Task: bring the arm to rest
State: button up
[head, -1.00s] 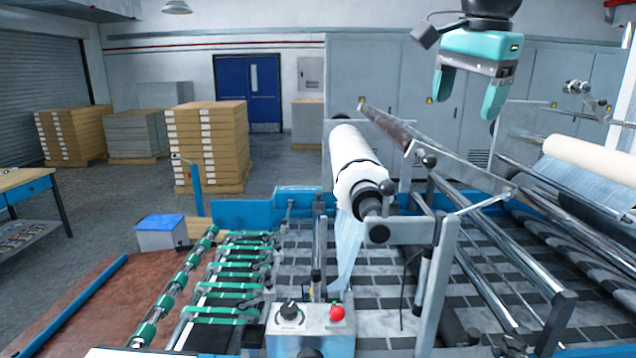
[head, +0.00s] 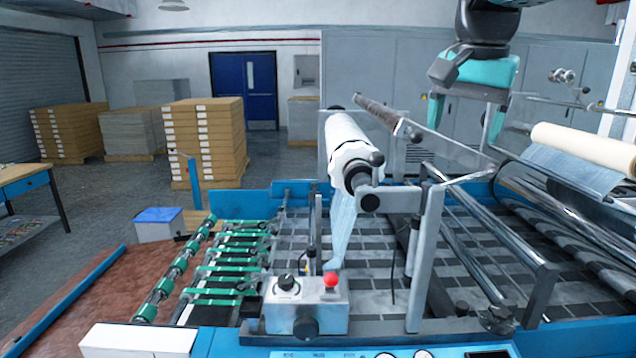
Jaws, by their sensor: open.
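My gripper (head: 464,122) hangs at the upper right in the head view. Its two teal fingers point down and stand apart, with nothing between them. It is above and behind the laminating machine's rollers, clear of them in the picture. The white film roll (head: 347,142) sits on its shaft at the middle of the machine, with film hanging down from it. A cream roll (head: 585,148) lies on the right side.
A bare dark shaft (head: 385,115) slants behind the film roll, left of my gripper. A control box (head: 306,306) with a red button stands in front. Pallets of stacked boxes (head: 206,140) and a blue door (head: 244,88) are at the back left.

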jog(key=s+a+f+n+g+y+b, duration=0.1)
jog(key=s+f+n+b, duration=0.5)
jog(key=s+f, duration=0.7)
jog(key=s+a+f+n+g+y+b, duration=0.1)
jog(key=s+a+f+n+y+b, duration=0.2)
jog(key=s+f, duration=0.9)
notch_tip(320, 180, down, 7)
jog(key=a+n+b, duration=0.2)
jog(key=n+b, duration=0.2)
jog(key=n, duration=0.1)
jog(key=shift+s+a+n+g+y, duration=0.2)
jog(key=shift+s+n+g+y, duration=0.1)
jog(key=shift+s, duration=0.05)
jog(key=shift+f, duration=0.1)
